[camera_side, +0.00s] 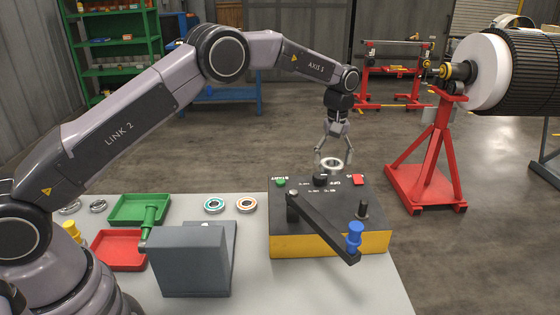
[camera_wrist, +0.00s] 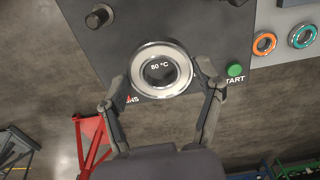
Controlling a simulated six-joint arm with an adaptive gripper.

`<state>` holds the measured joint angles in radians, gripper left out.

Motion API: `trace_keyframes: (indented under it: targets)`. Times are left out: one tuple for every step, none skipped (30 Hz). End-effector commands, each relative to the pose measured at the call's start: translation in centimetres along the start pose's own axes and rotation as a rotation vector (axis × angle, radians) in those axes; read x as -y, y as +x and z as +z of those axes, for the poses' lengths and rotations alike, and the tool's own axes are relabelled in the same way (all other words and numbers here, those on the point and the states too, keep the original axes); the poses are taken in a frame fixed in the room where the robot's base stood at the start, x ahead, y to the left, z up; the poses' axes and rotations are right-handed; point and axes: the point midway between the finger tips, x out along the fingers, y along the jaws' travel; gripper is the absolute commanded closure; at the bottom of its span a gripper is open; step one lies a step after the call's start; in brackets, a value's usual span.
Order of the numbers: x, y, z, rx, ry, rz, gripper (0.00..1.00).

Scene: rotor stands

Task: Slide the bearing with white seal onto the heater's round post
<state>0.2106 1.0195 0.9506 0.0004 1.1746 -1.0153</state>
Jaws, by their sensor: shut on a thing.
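The bearing with white seal (camera_side: 331,164) is a silver ring held flat in my gripper (camera_side: 332,157). It also shows in the wrist view (camera_wrist: 138,62), gripped between my two fingers (camera_wrist: 162,88). It is in the air above the far part of the heater (camera_side: 280,231), a dark-topped box with a yellow front. The round post (camera_side: 362,209) is a short black upright at the heater's near right. In the wrist view the post (camera_wrist: 98,17) lies up and left of the bearing, apart from it. The post's top is bare. An "80 °C" marking shows through the bearing's hole.
A dark swing bar (camera_side: 322,226) with a blue handle (camera_side: 355,237) reaches over the heater's front, left of the post. A teal-sealed bearing (camera_side: 214,205) and an orange-sealed bearing (camera_side: 246,205) lie left of the heater. A grey block (camera_side: 190,262) stands nearer.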

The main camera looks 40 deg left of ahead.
Motion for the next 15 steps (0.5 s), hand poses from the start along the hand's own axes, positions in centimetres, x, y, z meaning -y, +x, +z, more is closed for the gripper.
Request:
trace_keyframes:
  targets:
    - [-1.5, 0.1, 0.4, -0.001, -0.050, 0.002, 0.65]
    - [-2.2, 0.1, 0.6, -0.002, -0.088, 0.003, 0.65]
    - [-3.1, 0.0, 0.9, -0.001, -0.137, 0.003, 0.65]
    - [-3.8, 0.0, 1.3, -0.001, -0.172, 0.003, 0.65]
    - [-4.3, 0.0, 1.6, -0.001, -0.207, 0.003, 0.65]
    - [-5.0, -0.1, 2.0, -0.001, -0.251, 0.002, 0.65]
    - [-5.5, -0.1, 2.3, -0.001, -0.283, 0.003, 0.65]
    - [-5.9, -0.1, 2.6, -0.001, -0.313, 0.003, 0.65]
    - [-6.3, -0.1, 3.0, -0.001, -0.350, 0.002, 0.65]
    - [-6.6, -0.2, 3.3, -0.001, -0.375, 0.003, 0.65]
    - [-6.8, -0.2, 3.6, -0.001, -0.397, 0.003, 0.65]
    - [-7.1, -0.3, 4.0, -0.001, -0.424, 0.003, 0.65]
    - [-7.3, -0.3, 4.2, -0.001, -0.442, 0.003, 0.65]
    - [-7.4, -0.3, 4.3, 0.000, -0.458, 0.002, 0.65]
    - [-7.5, -0.3, 4.5, -0.001, -0.474, 0.003, 0.65]
